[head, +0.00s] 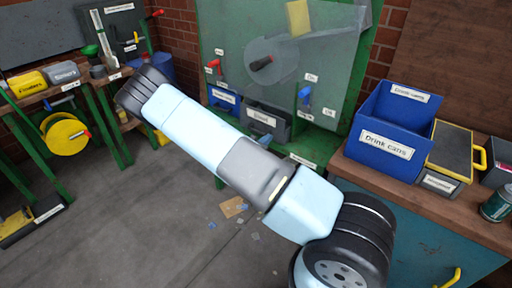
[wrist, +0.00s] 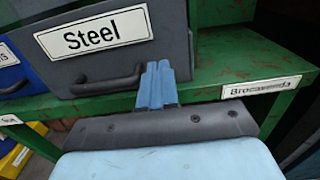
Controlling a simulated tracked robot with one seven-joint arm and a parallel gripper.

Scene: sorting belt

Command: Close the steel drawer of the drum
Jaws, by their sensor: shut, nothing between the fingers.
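The steel drawer (wrist: 110,58) is dark grey with a white "Steel" label and a dark bar handle (wrist: 105,84). In the head view the drawer (head: 262,120) stands out from the front of the green drum frame (head: 340,115), under the clear cover. My gripper (wrist: 157,78) is shut and empty. Its blue fingers point at the right part of the drawer front, right of the handle. They overlap the front in the picture; I cannot tell whether they touch. In the head view my arm crosses in front and the gripper is mostly hidden.
A blue drawer (wrist: 18,72) is left of the steel one. A green shelf edge (wrist: 205,92) with a label runs below. A blue "Drink cans" bin (head: 386,145) stands on the bench at right. Small scraps (head: 233,207) lie on the grey floor.

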